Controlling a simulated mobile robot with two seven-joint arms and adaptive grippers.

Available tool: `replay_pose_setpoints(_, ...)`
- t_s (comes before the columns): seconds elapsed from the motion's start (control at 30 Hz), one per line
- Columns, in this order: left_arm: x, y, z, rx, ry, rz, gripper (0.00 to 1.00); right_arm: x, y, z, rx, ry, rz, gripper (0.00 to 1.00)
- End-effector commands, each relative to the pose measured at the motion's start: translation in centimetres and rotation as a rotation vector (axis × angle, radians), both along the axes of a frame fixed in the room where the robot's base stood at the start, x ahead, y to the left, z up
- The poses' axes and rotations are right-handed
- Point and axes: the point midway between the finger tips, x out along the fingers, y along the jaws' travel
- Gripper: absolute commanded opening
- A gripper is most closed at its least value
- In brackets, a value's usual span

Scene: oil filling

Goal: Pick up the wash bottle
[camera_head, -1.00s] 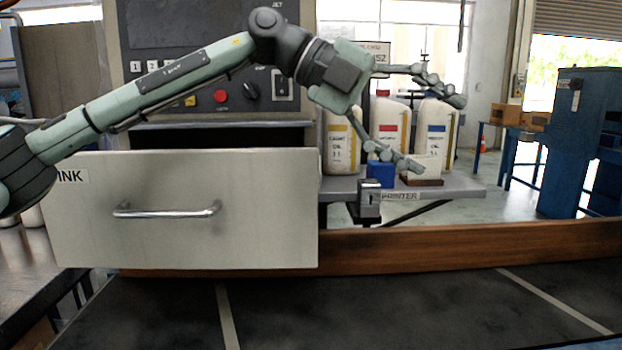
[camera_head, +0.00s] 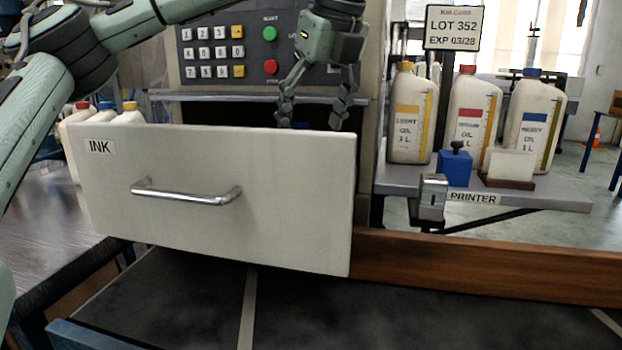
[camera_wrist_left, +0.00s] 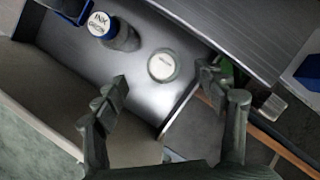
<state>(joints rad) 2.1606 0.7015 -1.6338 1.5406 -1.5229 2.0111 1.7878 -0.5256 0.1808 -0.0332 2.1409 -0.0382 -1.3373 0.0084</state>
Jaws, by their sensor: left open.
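My left gripper (camera_head: 311,120) points down over the open INK drawer (camera_head: 270,210), behind its front panel. Its fingers are apart with nothing between them. In the left wrist view the gripper (camera_wrist_left: 163,81) is above the drawer interior. A round white-topped container (camera_wrist_left: 163,66) stands there, in line with the gap between the fingertips; its label is too small to read, so I cannot tell whether it is the wash bottle. A dark bottle with a white lid marked INK (camera_wrist_left: 100,24) stands to its left. The drawer front hides these in the head view. My right gripper is not in view.
Oil bottles with yellow (camera_head: 410,115), red (camera_head: 473,115) and blue (camera_head: 532,118) caps stand on the shelf at right. A blue stamp-like block (camera_head: 455,168) sits before them. A keypad panel (camera_head: 230,50) is behind the gripper. More capped bottles (camera_head: 128,114) stand behind the drawer at left.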

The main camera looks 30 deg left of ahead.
Motion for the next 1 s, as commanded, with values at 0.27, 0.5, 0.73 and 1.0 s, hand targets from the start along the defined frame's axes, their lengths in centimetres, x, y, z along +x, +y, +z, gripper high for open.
replay_pose_setpoints(0.27, 1.0, 1.1, -3.9, -0.001, 0.002, -0.002, 0.72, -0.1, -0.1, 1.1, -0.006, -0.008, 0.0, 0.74)
replay_pose_setpoints(0.5, 1.2, 1.4, -4.5, -0.001, -0.002, -0.002, 0.72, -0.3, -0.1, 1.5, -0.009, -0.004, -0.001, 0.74)
replay_pose_setpoints(0.73, 1.2, 1.4, -4.5, -0.001, -0.001, -0.002, 0.56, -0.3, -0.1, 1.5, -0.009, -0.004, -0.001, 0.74)
replay_pose_setpoints(1.0, 1.2, 1.4, -4.5, -0.001, -0.001, -0.002, 0.22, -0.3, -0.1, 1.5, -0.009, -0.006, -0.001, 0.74)
